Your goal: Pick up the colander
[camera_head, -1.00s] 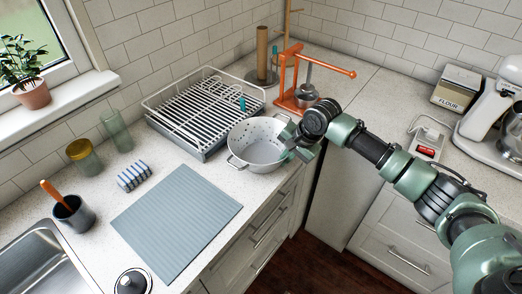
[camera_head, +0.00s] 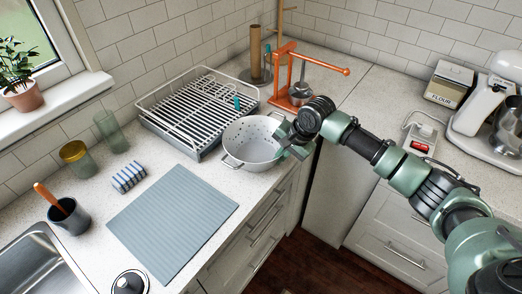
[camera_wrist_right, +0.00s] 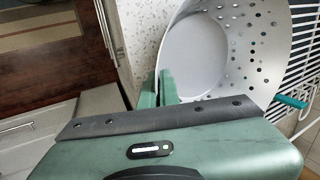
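The colander (camera_head: 250,146) is a pale grey metal bowl with small holes and side handles. It stands upright on the counter, in front of the dish rack. My right gripper (camera_head: 288,148) is at the colander's right rim in the head view. In the right wrist view, its two green fingers (camera_wrist_right: 159,88) are close together with the rim of the colander (camera_wrist_right: 235,45) running between them, so it looks shut on the rim. The exact contact is partly hidden by the gripper body. My left gripper is not in view.
A dish rack (camera_head: 172,148) stands just behind the colander. An orange press (camera_head: 281,75) stands behind my right gripper. A blue-grey mat (camera_head: 172,222) lies in front left, with a striped cloth (camera_head: 128,177) beside it. The counter edge is close to the colander.

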